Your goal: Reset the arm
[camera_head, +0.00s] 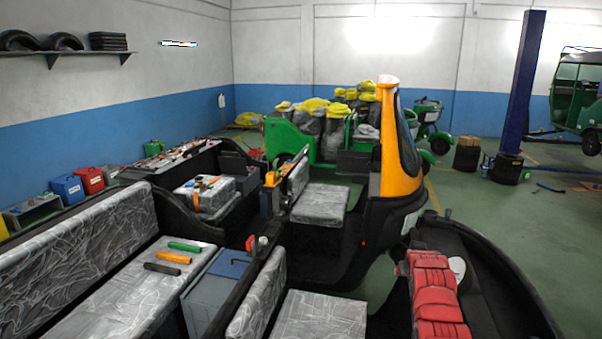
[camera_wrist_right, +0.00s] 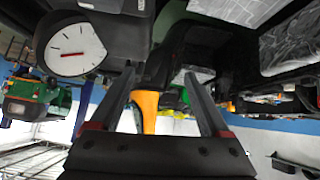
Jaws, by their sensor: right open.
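My right gripper (camera_wrist_right: 160,76) shows in the right wrist view, its two dark fingers spread wide apart with nothing between them. That view is upside down. A round white gauge with a red needle (camera_wrist_right: 75,50) sits beyond the left finger, and an orange panel (camera_wrist_right: 147,108) shows between the fingers farther off. I cannot tell how far the fingers are from the dark parts around them.
Plastic-covered seats (camera_head: 75,252) fill the near left, with green, orange and black grips (camera_head: 162,268) on one. A yellow-and-black rickshaw front (camera_head: 400,165) stands mid-view. A dark blue post (camera_head: 522,85) rises behind open green floor (camera_head: 540,240).

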